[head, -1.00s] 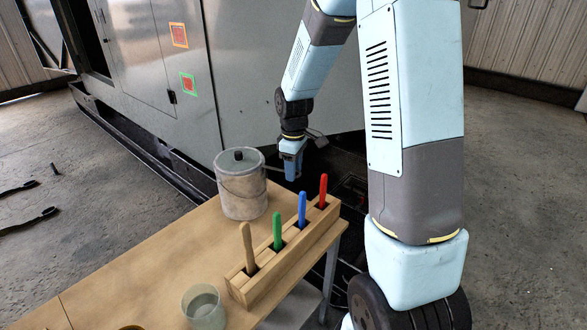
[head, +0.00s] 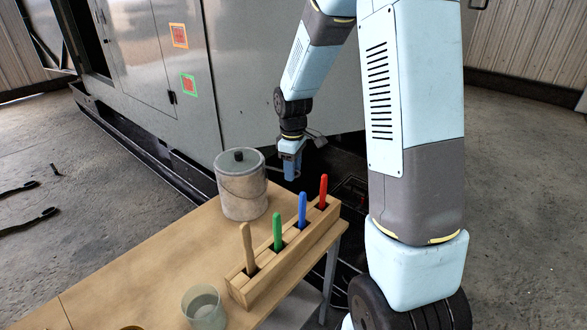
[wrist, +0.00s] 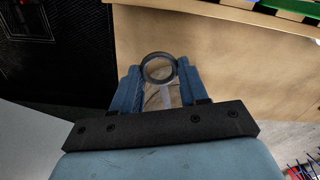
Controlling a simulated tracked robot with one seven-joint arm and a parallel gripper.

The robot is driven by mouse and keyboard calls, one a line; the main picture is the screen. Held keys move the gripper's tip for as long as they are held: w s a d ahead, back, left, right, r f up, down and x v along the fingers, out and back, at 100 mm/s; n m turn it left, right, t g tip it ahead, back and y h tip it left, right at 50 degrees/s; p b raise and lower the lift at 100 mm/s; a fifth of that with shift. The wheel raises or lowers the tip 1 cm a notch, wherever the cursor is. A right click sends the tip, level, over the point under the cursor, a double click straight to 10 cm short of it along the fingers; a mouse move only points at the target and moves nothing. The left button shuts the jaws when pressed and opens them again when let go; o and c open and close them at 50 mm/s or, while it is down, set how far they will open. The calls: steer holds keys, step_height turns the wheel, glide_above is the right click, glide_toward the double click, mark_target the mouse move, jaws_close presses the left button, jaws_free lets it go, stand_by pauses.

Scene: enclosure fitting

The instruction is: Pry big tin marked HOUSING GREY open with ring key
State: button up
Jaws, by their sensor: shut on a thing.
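A big grey tin (head: 243,198) stands upright on the wooden bench in the head view. A lid with a dark knob (head: 238,156) sits on its top; I cannot read any marking. My gripper (head: 291,170) hangs to the right of the tin, apart from it, near the bench's far end. In the wrist view my gripper (wrist: 159,90) is shut on the ring key (wrist: 159,68). The key's dark ring shows between the fingertips and a pale shank runs back between the fingers.
A wooden rack (head: 285,256) with wooden, green, blue and red handles stands along the bench's right edge. A translucent cup (head: 204,308) stands in front of it. The bench top (head: 150,265) left of the rack is clear. A metal cabinet (head: 265,80) rises behind the bench.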

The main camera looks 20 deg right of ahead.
steer(key=shift+w+a, duration=0.35)
steer(key=shift+a, duration=0.1)
stand_by(0.6)
steer(key=shift+f, duration=1)
stand_by(1.0)
steer(key=shift+w+a+f, duration=0.15)
steer(key=shift+a+f, duration=0.05)
steer(key=shift+f, duration=0.45)
steer(key=shift+w+a+f, duration=0.15)
steer(key=shift+a+f, duration=0.05)
steer(key=shift+f, duration=0.4)
stand_by(1.8)
steer(key=shift+r, duration=0.6)
steer(key=shift+d, duration=0.1)
stand_by(0.4)
steer(key=shift+s+d+r, duration=0.25)
steer(key=shift+s+d, duration=0.3)
steer(key=shift+d, duration=0.05)
